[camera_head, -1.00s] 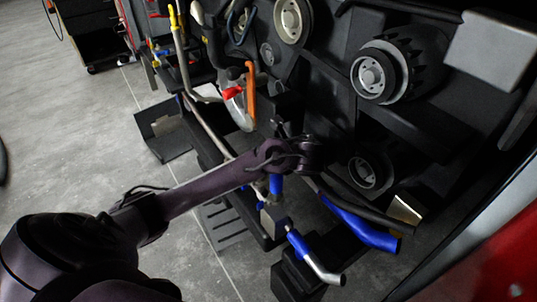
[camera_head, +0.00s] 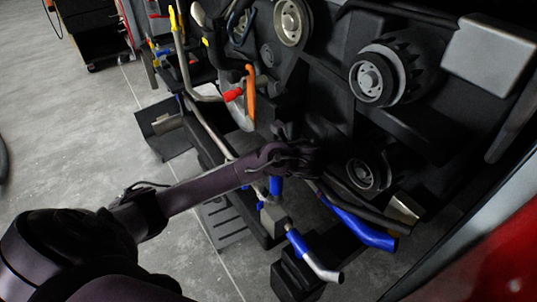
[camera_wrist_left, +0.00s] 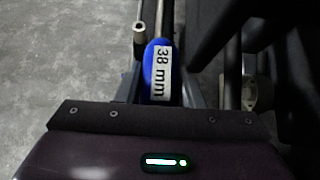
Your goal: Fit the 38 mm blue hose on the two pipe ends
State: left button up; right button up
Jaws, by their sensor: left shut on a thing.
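The blue hose (camera_wrist_left: 159,60) with a white "38 mm" label lies between the fingers of my left gripper (camera_wrist_left: 160,88) in the left wrist view. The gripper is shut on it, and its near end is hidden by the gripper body. A metal pipe (camera_wrist_left: 162,18) runs on beyond the hose's far end; I cannot tell whether they touch. A short open pipe end (camera_wrist_left: 139,36) stands to its left. In the head view my left gripper (camera_head: 298,158) is low beside the dark engine, its fingertips unclear. My right gripper is not in view.
A long blue hose (camera_head: 362,228) lies at the lower right, and another blue hose with a bent silver end (camera_head: 322,268) is nearer. Pulleys (camera_head: 372,80) and an orange handle (camera_head: 251,92) sit close above my arm. Grey floor (camera_head: 85,135) is clear at left.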

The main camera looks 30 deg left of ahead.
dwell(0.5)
pick_arm(q)
jog(key=shift+f, duration=0.45)
jog(key=shift+f, duration=0.1)
jog(key=shift+f, duration=0.55)
jog(key=shift+f, duration=0.1)
dwell(0.4)
jog(key=shift+f+b, duration=0.3)
jog(key=shift+f, duration=0.3)
jog(key=shift+f, duration=0.6)
